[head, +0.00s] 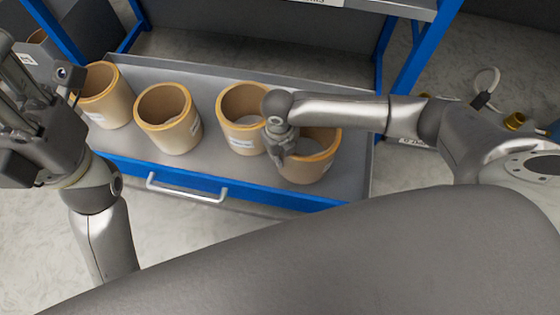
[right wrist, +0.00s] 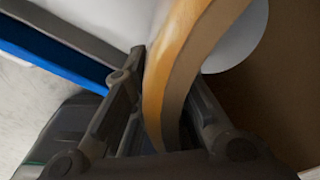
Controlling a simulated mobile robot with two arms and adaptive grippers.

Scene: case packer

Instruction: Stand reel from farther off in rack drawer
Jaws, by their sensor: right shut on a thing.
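Several tan, open-topped hollow reels are in the grey drawer (head: 222,180) with a blue front. The rightmost reel (head: 312,172) is upright at the drawer's right end, partly hidden by my right arm. My right gripper (head: 280,152) is shut on its rim wall; in the right wrist view the fingers (right wrist: 165,140) straddle the curved orange rim (right wrist: 180,70). I cannot tell whether its base rests on the drawer floor. The other reels stand to its left: one close beside it (head: 241,133), one in the middle (head: 168,138), one at far left (head: 107,112). My left gripper (head: 30,110) is raised at the left edge, its fingertips unclear.
Blue rack posts (head: 423,45) rise behind the drawer, with a grey shelf above. The drawer handle (head: 186,190) sticks out at the front. A cable and brass-coloured fittings (head: 514,121) lie on the right. Open floor (head: 200,240) shows in front.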

